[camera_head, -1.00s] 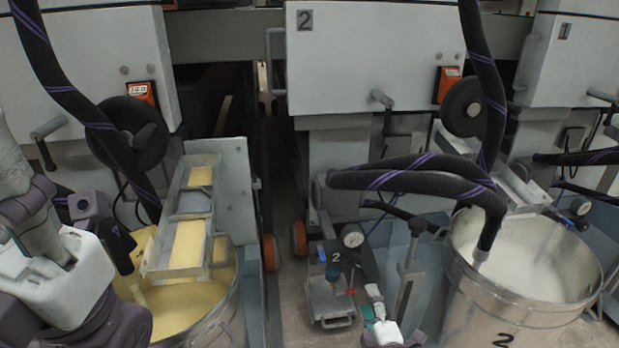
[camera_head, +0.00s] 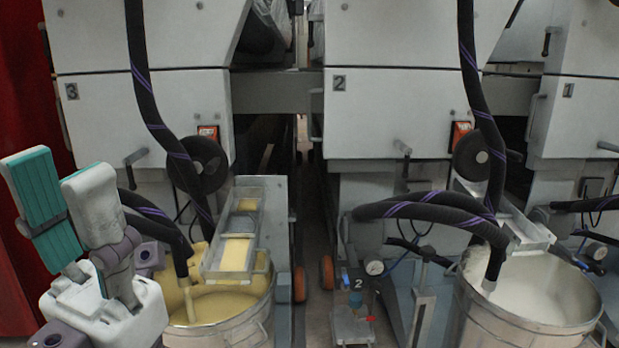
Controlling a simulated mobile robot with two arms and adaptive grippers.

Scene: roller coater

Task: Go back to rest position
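My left gripper (camera_head: 66,185) is at the left edge of the head camera view. Its white body is low and its two fingers point up, one with a teal pad facing me and one showing its white back. A gap shows between the fingers, with nothing in it. It is in front of and left of the metal bucket of yellow liquid (camera_head: 268,300). My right gripper is not in this view.
A second metal bucket (camera_head: 560,330) with white liquid stands at the right. Black hoses (camera_head: 147,80) with purple stripes hang into both buckets. White numbered machine housings (camera_head: 395,110) line the back. A grey tray (camera_head: 210,268) sits over the yellow bucket. A narrow floor gap runs between the machines.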

